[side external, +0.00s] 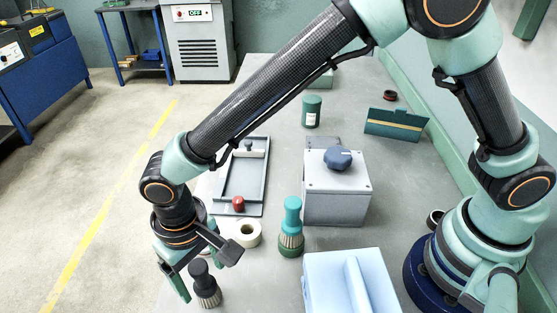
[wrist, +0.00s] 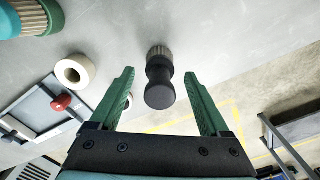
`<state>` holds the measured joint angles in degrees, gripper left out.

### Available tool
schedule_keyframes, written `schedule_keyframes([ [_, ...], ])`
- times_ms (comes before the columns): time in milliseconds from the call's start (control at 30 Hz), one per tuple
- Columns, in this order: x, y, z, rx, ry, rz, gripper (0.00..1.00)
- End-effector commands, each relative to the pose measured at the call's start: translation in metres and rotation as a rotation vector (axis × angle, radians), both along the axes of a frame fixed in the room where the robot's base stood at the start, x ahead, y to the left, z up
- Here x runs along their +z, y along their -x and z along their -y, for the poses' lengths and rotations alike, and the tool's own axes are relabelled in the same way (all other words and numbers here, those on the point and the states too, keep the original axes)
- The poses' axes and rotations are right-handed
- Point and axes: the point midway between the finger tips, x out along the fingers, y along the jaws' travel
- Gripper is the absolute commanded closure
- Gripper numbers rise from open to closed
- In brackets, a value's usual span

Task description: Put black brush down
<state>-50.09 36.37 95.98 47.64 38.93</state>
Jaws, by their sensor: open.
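The black brush (side external: 205,284) stands upright on the grey table near its front left edge, bristles down. In the wrist view the black brush (wrist: 159,82) shows its dark handle toward me, centred between and just beyond the green fingertips. My gripper (side external: 207,272) is open around or beside the brush handle; in the wrist view the open fingers (wrist: 158,85) show a gap on both sides of it. I see no finger touching the brush.
A tape roll (side external: 246,234) and a teal brush (side external: 291,228) stand nearby. The table edge is close.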

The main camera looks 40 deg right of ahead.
Motion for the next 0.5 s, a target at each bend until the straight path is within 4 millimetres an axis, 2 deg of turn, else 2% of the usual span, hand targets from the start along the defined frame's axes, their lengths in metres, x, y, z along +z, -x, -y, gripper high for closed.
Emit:
schedule_keyframes([
  [100,0.028,-0.001,-0.001,0.0,-0.005,0.004,0.2],
  [300,0.066,-0.001,-0.001,0.0,-0.004,0.003,0.2],
  [500,0.089,0.0,0.0,0.0,-0.002,0.002,0.2],
])
